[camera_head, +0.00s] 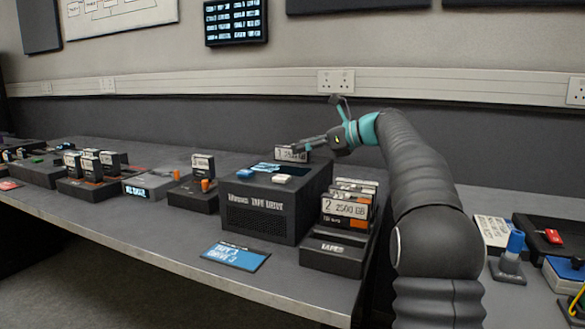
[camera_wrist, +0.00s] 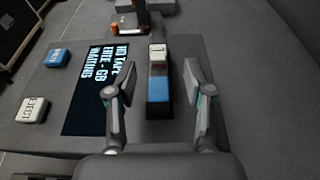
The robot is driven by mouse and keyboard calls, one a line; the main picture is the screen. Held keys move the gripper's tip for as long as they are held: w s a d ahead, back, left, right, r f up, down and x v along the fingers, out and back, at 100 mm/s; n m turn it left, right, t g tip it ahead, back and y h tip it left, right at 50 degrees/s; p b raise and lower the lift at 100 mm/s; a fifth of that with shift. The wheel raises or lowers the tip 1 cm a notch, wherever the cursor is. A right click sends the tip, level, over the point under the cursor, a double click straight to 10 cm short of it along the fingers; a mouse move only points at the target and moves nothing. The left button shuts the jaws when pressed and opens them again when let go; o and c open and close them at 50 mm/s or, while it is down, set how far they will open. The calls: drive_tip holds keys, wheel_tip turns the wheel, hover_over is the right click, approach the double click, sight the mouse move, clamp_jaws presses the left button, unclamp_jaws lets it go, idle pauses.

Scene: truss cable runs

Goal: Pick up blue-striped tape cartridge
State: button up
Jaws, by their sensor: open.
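The blue-striped tape cartridge (camera_wrist: 157,88) lies between the fingers in the wrist view, dark with a blue band and a white and red part at its far end. In the head view a cartridge with a white label (camera_head: 292,154) stands at the back of the dark tape drive's top (camera_head: 262,210), partly behind my gripper; its stripe is not visible there. My gripper (camera_wrist: 152,82) is open, one finger on each side of the cartridge, with gaps visible. In the head view my gripper (camera_head: 325,124) is just right of that cartridge, one finger raised, one low.
A rack of tapes (camera_head: 345,212) stands right of the drive. A blue button (camera_wrist: 57,58), an EJECT button (camera_wrist: 32,109) and a lit display (camera_wrist: 98,90) lie left of my gripper. A blue card (camera_head: 236,256) lies in front. More devices line the bench's left.

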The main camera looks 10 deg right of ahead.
drive_tip(key=x, duration=0.3)
drive_tip(key=shift+w+a+f, duration=0.1)
drive_tip(key=shift+a+f, duration=0.1)
drive_tip(key=shift+a, duration=0.15)
drive_tip(key=shift+c, duration=0.2)
clamp_jaws()
drive_tip(key=shift+r, duration=0.15)
